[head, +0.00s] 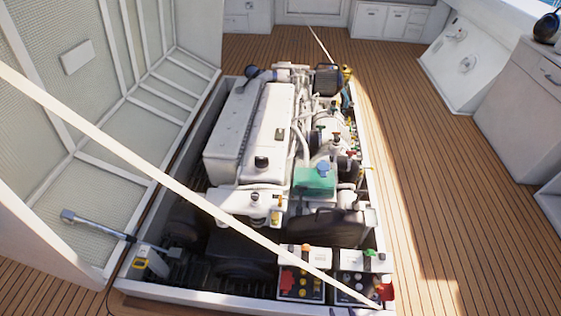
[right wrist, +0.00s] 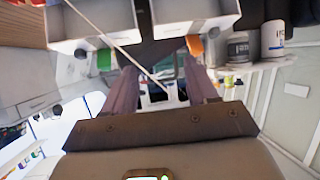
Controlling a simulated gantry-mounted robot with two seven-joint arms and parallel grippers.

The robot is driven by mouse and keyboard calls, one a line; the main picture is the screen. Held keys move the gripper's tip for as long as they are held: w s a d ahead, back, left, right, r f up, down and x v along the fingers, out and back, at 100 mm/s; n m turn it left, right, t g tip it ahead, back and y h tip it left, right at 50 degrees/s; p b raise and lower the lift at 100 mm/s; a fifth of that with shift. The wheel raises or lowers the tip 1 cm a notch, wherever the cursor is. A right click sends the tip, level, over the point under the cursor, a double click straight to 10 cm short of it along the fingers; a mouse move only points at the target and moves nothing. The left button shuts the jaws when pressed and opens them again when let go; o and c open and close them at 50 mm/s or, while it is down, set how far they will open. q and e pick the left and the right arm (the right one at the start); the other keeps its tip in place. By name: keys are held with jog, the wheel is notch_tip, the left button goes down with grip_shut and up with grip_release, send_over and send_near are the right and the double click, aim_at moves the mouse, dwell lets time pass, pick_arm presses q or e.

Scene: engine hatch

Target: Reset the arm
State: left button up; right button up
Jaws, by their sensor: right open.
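My right gripper (right wrist: 162,88) shows in the right wrist view, with its two purplish-grey fingers spread apart. I see nothing held between them. Dark shapes lie beyond the gap, too small to tell. No gripper can be made out in the head view, and my left gripper is in neither view. The white engine (head: 250,120) sits in the open floor hatch in the head view.
The raised hatch lid (head: 130,125) stands at left. Battery-like boxes (head: 300,288) with coloured caps sit at the front. A pale thin bar (head: 150,165) crosses the head view diagonally. Wooden deck (head: 440,200) at right is clear. Two containers (right wrist: 273,40) show in the wrist view.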

notch_tip(320, 180, up, 26)
jog(key=s+n+g+p, duration=0.1)
jog(key=s+g+p, duration=0.15)
jog(key=p, duration=0.75)
jog(key=s+d+r+g+p, duration=0.1)
jog(key=s+r+g+p, duration=0.15)
jog(key=s+r, duration=0.35)
jog(key=s+r+g+p, duration=0.1)
jog(key=s+r+g, duration=0.25)
jog(key=r, duration=0.55)
pick_arm(q)
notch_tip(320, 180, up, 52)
jog(key=p, duration=3.6)
pick_arm(e)
notch_tip(320, 180, up, 35)
pick_arm(q)
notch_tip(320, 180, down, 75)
jog(key=b, duration=7.5)
pick_arm(e)
notch_tip(320, 180, down, 75)
jog(key=shift+w+g, duration=0.15)
jog(key=shift+g, duration=0.2)
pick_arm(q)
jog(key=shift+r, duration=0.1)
pick_arm(e)
jog(key=shift+r, duration=0.2)
